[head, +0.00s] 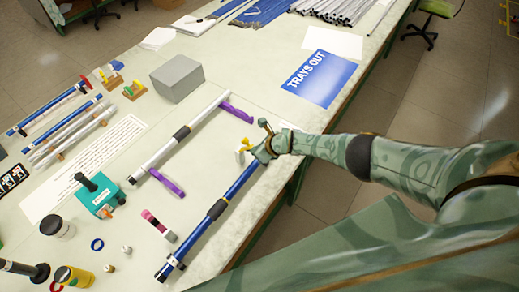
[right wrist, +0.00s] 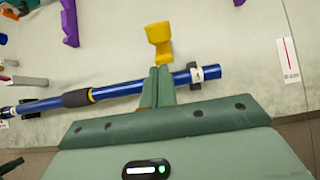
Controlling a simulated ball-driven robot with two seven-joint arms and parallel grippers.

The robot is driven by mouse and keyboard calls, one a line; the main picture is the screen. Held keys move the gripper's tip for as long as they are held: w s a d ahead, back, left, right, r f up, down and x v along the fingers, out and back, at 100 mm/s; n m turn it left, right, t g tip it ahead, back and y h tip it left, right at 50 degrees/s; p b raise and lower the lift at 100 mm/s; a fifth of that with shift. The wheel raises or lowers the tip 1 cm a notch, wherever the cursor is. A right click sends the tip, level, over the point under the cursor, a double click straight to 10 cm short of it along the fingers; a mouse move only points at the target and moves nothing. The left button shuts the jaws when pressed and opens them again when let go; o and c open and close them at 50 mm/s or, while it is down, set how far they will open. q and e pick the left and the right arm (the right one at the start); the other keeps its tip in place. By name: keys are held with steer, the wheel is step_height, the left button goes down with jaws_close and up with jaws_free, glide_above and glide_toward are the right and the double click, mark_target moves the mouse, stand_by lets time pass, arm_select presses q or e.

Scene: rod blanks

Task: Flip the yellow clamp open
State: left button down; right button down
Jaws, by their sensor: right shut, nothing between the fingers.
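The yellow clamp (right wrist: 159,42) stands just beyond my right fingertips in the right wrist view, its wide part towards the top and a narrower part lower down. In the head view a small part of it (head: 241,151) shows beside my right gripper (head: 262,150). My right gripper (right wrist: 157,72) is shut and empty, its fingertips close to the clamp; I cannot tell whether they touch it. The blue rod (right wrist: 118,91) passes behind the fingers, with a dark sleeve on it. It also shows in the head view (head: 233,191). My left gripper is out of view.
A white rod (head: 205,118) rests on purple supports (head: 166,183). A teal tool (head: 98,195), a grey block (head: 178,78) and small clamps on wooden blocks stand further left. A blue "TRAYS OUT" sign (head: 320,78) lies at the back. The table edge is close to my right arm.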

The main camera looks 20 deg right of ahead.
mark_target(245, 143)
steer(key=shift+w+a+r, duration=0.4)
steer(key=shift+w+r, duration=0.15)
steer(key=shift+r, duration=0.05)
steer(key=w, duration=0.1)
steer(key=w+a+r, duration=0.1)
steer(key=w+b, duration=0.1)
steer(key=shift+a+r, duration=0.3)
steer(key=shift+a, duration=0.1)
steer(key=w+a+r+g+b, duration=0.1)
steer(key=w+a+b, duration=0.2)
steer(key=w+b, duration=0.2)
steer(key=shift+a+h+b, duration=0.25)
steer(key=shift+h+b, duration=0.05)
steer(key=shift+b, duration=0.25)
